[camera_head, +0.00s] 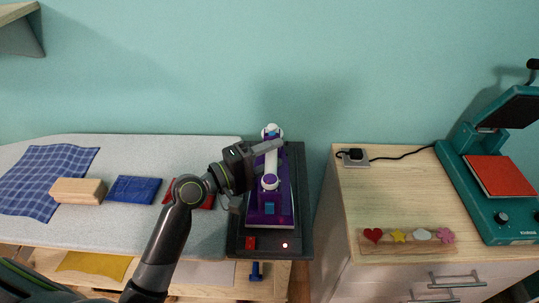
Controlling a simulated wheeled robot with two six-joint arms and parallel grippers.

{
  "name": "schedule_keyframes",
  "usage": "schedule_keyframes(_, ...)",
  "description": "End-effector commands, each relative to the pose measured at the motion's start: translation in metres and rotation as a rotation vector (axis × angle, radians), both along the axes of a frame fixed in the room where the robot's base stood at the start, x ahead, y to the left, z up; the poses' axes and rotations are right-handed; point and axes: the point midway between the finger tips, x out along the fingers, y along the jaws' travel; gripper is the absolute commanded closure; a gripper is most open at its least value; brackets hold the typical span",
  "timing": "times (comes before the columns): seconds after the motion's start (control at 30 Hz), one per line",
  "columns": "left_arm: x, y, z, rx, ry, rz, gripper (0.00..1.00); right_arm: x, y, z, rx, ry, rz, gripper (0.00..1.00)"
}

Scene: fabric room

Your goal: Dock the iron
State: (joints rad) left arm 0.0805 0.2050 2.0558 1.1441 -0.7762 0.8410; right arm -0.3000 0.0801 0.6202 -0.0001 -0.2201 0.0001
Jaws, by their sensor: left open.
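The purple and white iron (272,212) sits on a dark grey dock (303,235) at the right end of the ironing board. Its white handle runs away from me. The dock has a red button and a small lit red light at its front. My left gripper (262,174) reaches in from the left at the iron's handle, jaws open, one finger stretching over the handle's far part. It hides part of the iron's left side; I cannot tell whether it touches. My right gripper is not in view.
The pale ironing board (115,225) holds a checked blue cloth (38,170), a wooden block (78,191), a folded blue cloth (134,189) and a red cloth partly behind my arm. Right, a wooden cabinet (385,205) bears a teal heat press (480,215) and a shape board (407,247).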

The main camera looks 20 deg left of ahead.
Motion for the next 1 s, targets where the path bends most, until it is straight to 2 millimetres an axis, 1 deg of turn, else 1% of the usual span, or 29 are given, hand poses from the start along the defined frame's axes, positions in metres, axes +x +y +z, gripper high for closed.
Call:
schedule_keyframes(0.1, 0.000, 0.000, 0.004, 0.001, -0.001, 0.000, 0.54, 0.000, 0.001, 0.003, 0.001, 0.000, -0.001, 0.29)
schedule_keyframes(0.17, -0.003, 0.004, 0.001, 0.003, 0.000, 0.001, 0.54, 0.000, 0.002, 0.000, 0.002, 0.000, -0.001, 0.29)
schedule_keyframes(0.27, -0.013, 0.012, 0.000, 0.006, 0.002, 0.002, 0.54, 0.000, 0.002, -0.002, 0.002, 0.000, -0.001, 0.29)
schedule_keyframes(0.5, -0.043, 0.038, -0.001, 0.008, 0.001, 0.000, 0.54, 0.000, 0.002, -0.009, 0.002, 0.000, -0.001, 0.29)
schedule_keyframes(0.7, -0.065, 0.057, 0.000, 0.006, 0.001, 0.000, 0.54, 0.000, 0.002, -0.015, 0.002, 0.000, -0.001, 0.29)
schedule_keyframes(1.0, -0.086, 0.075, 0.000, 0.004, 0.000, 0.000, 0.54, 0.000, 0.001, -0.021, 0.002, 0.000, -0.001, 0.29)
